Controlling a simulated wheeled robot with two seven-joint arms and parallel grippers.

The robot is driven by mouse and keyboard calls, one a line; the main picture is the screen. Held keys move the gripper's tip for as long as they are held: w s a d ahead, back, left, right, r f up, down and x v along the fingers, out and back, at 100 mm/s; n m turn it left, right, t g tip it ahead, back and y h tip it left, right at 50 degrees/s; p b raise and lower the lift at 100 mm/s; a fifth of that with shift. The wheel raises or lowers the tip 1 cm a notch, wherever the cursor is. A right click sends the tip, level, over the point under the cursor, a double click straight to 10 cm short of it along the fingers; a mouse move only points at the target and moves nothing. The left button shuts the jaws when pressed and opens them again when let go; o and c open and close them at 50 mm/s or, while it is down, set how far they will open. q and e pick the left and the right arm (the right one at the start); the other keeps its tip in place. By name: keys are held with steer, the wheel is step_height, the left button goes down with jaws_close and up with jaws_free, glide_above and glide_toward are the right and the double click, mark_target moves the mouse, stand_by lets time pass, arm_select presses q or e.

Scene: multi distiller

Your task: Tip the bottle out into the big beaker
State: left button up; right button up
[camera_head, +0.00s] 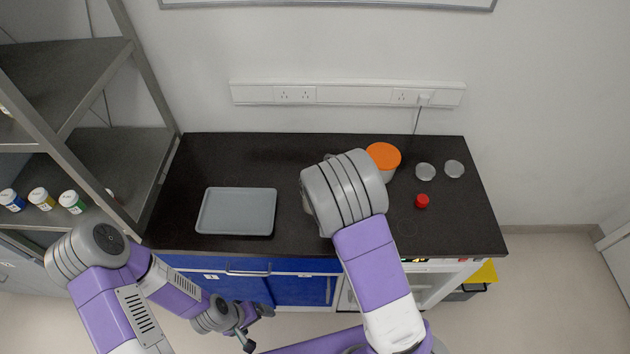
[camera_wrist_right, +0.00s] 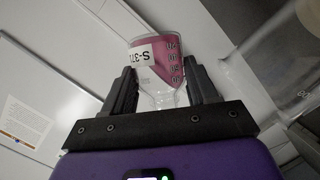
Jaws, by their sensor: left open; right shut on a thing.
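In the right wrist view, my right gripper (camera_wrist_right: 163,95) is shut on a clear bottle (camera_wrist_right: 160,85) with graduation marks, a white label starting "S-37" and pink liquid inside. The liquid's edge is slanted across the glass, so the bottle looks tilted. At the right of that view is part of a large clear glass wall (camera_wrist_right: 250,68) with marks, apparently the big beaker; I cannot tell if the two touch. In the head view my right arm hides the right gripper, the bottle and most of the beaker. My left gripper (camera_head: 257,328) is open and empty, low in front of the bench.
A grey tray (camera_head: 237,212) lies left on the black bench (camera_head: 255,155). An orange-lidded tub (camera_head: 384,156), two small round clear dishes (camera_head: 425,171) and a red cap (camera_head: 422,201) are on the right. Several small bottles (camera_head: 41,198) stand on the left shelf.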

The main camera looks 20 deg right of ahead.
steer(key=shift+d+f+n+t+h+b, duration=0.25)
steer(key=shift+f+n+b, duration=0.25)
steer(key=shift+n, duration=0.3)
stand_by(0.4)
steer(key=shift+r+n+t+h, duration=0.35)
steer(key=shift+r+n, duration=0.15)
steer(key=shift+n, duration=0.2)
stand_by(0.5)
steer(key=shift+a+r+n+t, duration=0.3)
steer(key=shift+a+r+n, duration=0.1)
steer(key=shift+a+n, duration=0.35)
stand_by(0.4)
steer(key=shift+d+r+n+t+h, duration=0.15)
steer(key=shift+r+n+t+h, duration=0.2)
steer(key=shift+n, duration=0.4)
stand_by(0.4)
steer(key=shift+r, duration=0.1)
steer(key=shift+r+n, duration=0.15)
steer(key=shift+n, duration=0.35)
stand_by(0.4)
steer(key=shift+a+r+n+t, duration=0.15)
steer(key=shift+a+n+t, duration=0.05)
steer(key=shift+n+t, duration=0.25)
steer(key=shift+a+f+n+t+b, duration=0.15)
steer(key=shift+f+n+t+b, duration=0.2)
steer(key=shift+n+b, duration=0.4)
stand_by(1.1)
